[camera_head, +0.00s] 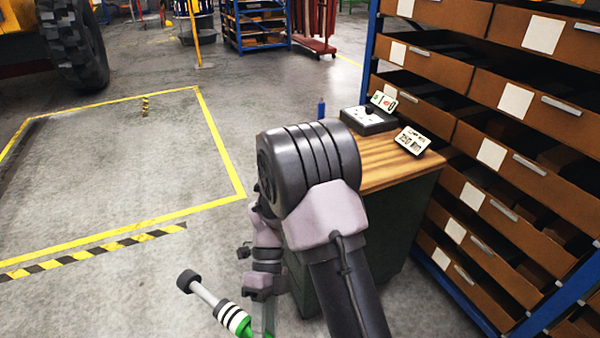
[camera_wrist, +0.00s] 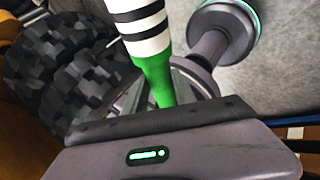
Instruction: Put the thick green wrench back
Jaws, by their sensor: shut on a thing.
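The thick green wrench (camera_head: 232,318) is in my gripper (camera_wrist: 165,88). In the head view it slants from the bottom edge up to the left, with a dark round end, a grey shaft, black and white bands and a green part. In the wrist view its banded handle (camera_wrist: 140,30) runs up from between the jaws, which are shut on the green part (camera_wrist: 155,75). The wrench hangs in the air beside the cabinet, clear of the floor. Its lower end is cut off in the head view. I cannot make out a place for the wrench.
A rack of brown drawers (camera_head: 480,90) stands at right. Yellow-marked floor (camera_head: 130,160) at left is mostly open.

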